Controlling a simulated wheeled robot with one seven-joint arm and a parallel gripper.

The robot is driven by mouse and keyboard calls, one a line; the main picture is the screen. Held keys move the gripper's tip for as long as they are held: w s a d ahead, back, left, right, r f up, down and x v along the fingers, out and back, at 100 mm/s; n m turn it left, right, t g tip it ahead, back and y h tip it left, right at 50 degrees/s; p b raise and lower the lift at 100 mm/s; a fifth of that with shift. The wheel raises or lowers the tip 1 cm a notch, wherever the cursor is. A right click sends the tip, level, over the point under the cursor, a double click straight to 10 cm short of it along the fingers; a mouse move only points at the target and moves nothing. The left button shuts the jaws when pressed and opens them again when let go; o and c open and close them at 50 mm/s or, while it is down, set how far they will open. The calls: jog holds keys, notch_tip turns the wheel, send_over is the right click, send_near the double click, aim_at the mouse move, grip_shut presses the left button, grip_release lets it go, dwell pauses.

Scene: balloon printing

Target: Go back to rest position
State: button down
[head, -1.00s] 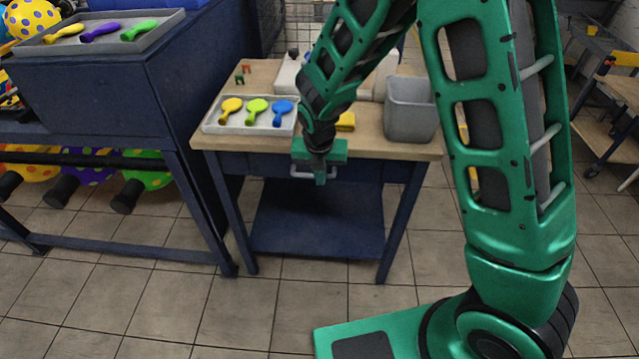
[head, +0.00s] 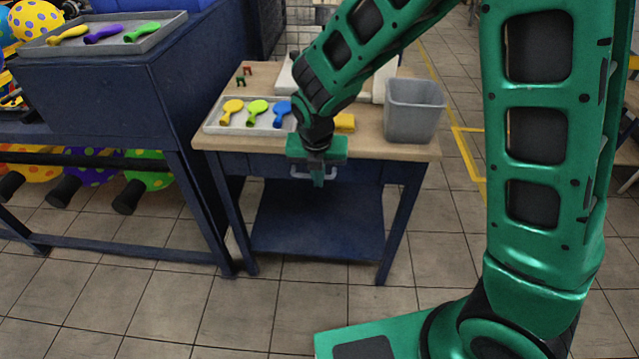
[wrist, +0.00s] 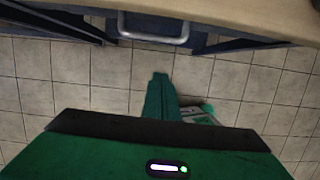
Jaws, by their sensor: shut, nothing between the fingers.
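My green gripper (head: 318,178) hangs pointing down in front of the wooden-topped work table (head: 405,151) in the head view. Its fingers are together and hold nothing. In the wrist view my gripper (wrist: 160,82) shows as one narrow green shape over the tiled floor. The grey drawer handle (wrist: 153,28) of the table is beyond the fingertips, with a gap in that picture. In the head view the handle is partly hidden behind my gripper.
A dark blue bench (head: 110,90) with another balloon tray (head: 172,30) stands left. The tiled floor (head: 230,310) in front is clear.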

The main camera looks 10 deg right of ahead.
jog(key=shift+v, duration=1.95)
jog(key=s+d+r+m+g, duration=0.1)
jog(key=s+d+r+m, duration=0.15)
jog(key=d+m, duration=0.4)
jog(key=s+d+r+m, duration=0.2)
jog(key=s+d+m, duration=0.2)
jog(key=d+m, duration=0.3)
jog(key=s+d+r+m+g, duration=0.1)
jog(key=s+d+r+m, duration=0.2)
jog(key=d+m, duration=0.35)
jog(key=s+d+r+m, duration=0.1)
jog(key=s+d+m, duration=0.4)
jog(key=s+m, duration=0.3)
jog(key=s+d+r+m+y, duration=0.1)
jog(key=s+d+m, duration=0.4)
jog(key=s+m, duration=0.4)
jog(key=shift+s+r+m+g, duration=0.3)
jog(key=shift+r+m, duration=0.05)
jog(key=shift+m, duration=0.75)
jog(key=shift+w+f, duration=0.25)
jog(key=shift+w, duration=0.35)
